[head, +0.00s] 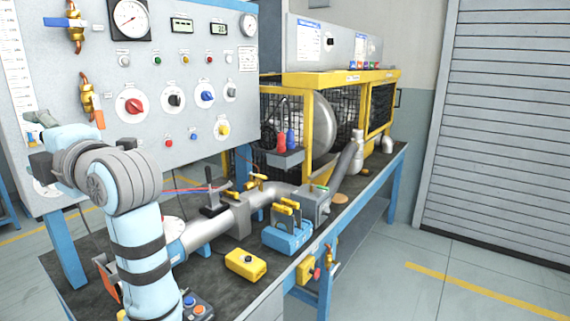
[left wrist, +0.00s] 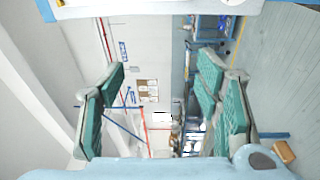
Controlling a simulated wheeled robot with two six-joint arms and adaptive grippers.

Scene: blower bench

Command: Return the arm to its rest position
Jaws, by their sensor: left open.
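My left arm rises light blue at the left of the head view, in front of the blower bench (head: 345,212). My left gripper (head: 38,125) is at its far end, small and partly hidden by the wrist, in front of the grey control panel (head: 185,90). In the left wrist view, the left gripper (left wrist: 165,105) has its green-padded fingers wide apart with nothing between them. Beyond them are a distant wall and room, not the bench. My right gripper is not in view.
The bench holds grey piping (head: 215,228), a blue valve block (head: 287,237), a yellow box (head: 245,264) and a button box (head: 195,306). A yellow-framed blower cage (head: 310,120) stands behind. The floor on the right is open, before a roller shutter (head: 505,130).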

